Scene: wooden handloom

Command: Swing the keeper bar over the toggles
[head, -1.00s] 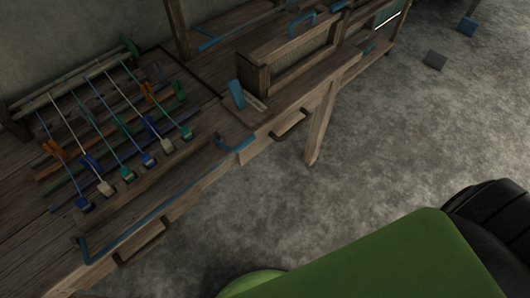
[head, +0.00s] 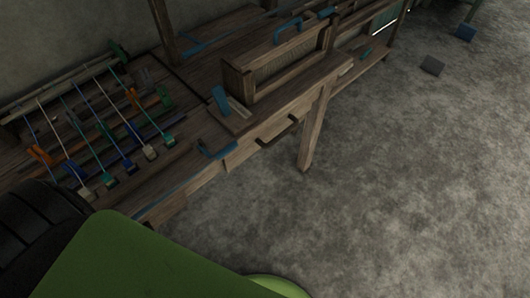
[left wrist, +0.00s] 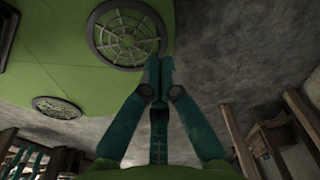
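Several cords run across the left of the loom bench, with small blue, white and teal toggles (head: 128,166) at their near ends. A blue bar (head: 170,190) lies along the bench's front edge, and its bent blue end (head: 216,151) shows to the right of the toggles. I cannot tell for sure that it is the keeper bar. My green and black parts hide its left end. My left gripper (left wrist: 160,62) shows in the left wrist view, its teal fingers together and empty, pointing past a green surface. Neither gripper shows in the head view.
A wooden box frame with a blue handle (head: 289,31) stands right of the cords. A blue block (head: 221,99) stands beside it. A dark pull handle (head: 279,131) juts from the bench front. A bench leg (head: 311,137) stands below. The concrete floor at right is mostly clear.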

